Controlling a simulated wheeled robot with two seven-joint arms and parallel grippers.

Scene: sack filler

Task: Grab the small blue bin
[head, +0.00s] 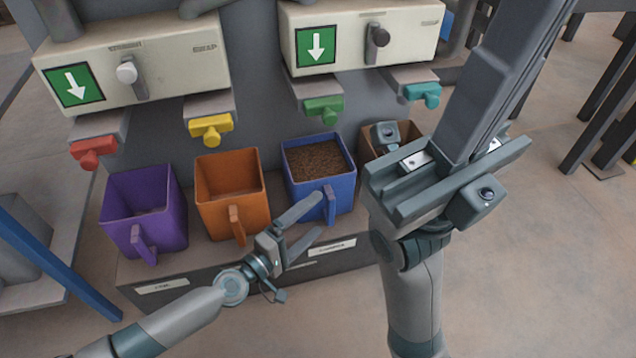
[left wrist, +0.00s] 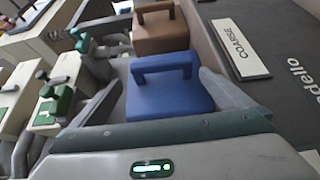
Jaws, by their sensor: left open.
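The small blue bin (head: 343,194) stands third from the left in the row and is filled with brown grains. Its handle (head: 330,205) faces me. My left gripper (head: 318,215) is open and empty, with its fingers close in front of the bin at the handle. In the left wrist view, the blue bin (left wrist: 168,98) and its handle sit between the two open fingers, which do not grip it. My right gripper (head: 515,70) is large in the head view, to the right of the bins. Its fingers look closed together; their tips leave the frame.
A purple bin (head: 165,225) and an orange bin (head: 228,215) stand left of the blue one. A brown bin (left wrist: 160,31) stands beyond it, partly hidden in the head view. Coloured spouts, including a green one (head: 323,107), hang above the bins.

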